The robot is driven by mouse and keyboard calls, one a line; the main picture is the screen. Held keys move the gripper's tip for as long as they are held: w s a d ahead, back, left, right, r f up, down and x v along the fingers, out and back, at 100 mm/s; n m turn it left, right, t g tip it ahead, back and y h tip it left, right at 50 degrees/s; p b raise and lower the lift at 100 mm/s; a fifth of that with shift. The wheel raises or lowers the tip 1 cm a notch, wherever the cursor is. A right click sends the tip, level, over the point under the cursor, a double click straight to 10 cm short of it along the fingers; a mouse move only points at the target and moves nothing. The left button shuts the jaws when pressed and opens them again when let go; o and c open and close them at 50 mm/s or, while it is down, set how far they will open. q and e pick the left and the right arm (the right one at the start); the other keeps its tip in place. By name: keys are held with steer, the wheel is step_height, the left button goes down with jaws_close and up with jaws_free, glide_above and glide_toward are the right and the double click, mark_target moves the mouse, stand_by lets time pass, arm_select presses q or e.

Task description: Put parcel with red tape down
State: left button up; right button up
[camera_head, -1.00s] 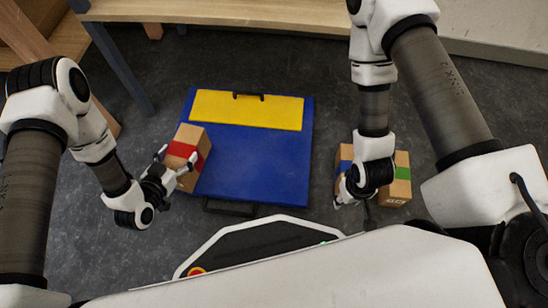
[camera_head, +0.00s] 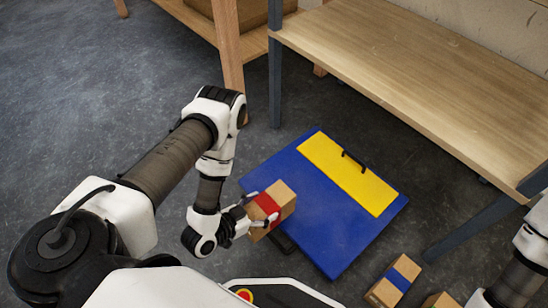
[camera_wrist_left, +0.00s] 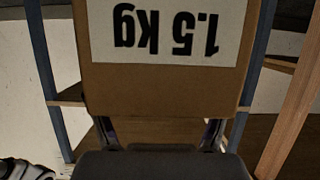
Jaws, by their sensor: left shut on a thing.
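The parcel with red tape (camera_head: 282,195) is a brown box with a red band, held at the near left edge of the blue platform (camera_head: 335,235). I cannot tell whether it touches the platform. My left gripper (camera_head: 257,222) is shut on it, with the fingers on its near end. In the left wrist view the parcel (camera_wrist_left: 160,85) fills the upper middle, with a white label reading 1.5 kg upside down. Its red tape is hidden there. My right gripper is out of view; only part of that arm shows at the right edge.
The platform has a yellow strip (camera_head: 330,165) with a dark handle along its far side. A blue-taped parcel (camera_head: 382,292) and another box (camera_head: 440,301) lie at the bottom right. A wooden bench (camera_head: 420,80) stands behind. The platform's middle is clear.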

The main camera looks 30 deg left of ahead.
arm_select(q)
steer(key=r+b+x, duration=0.1)
steer(key=b+x, duration=0.7)
steer(key=x, duration=0.8)
steer(key=shift+d+b, duration=0.2)
steer(key=shift+b, duration=0.15)
steer(key=o, duration=1.4)
steer(key=shift+f, duration=0.1)
steer(key=o, duration=0.4)
steer(key=shift+c, duration=0.2)
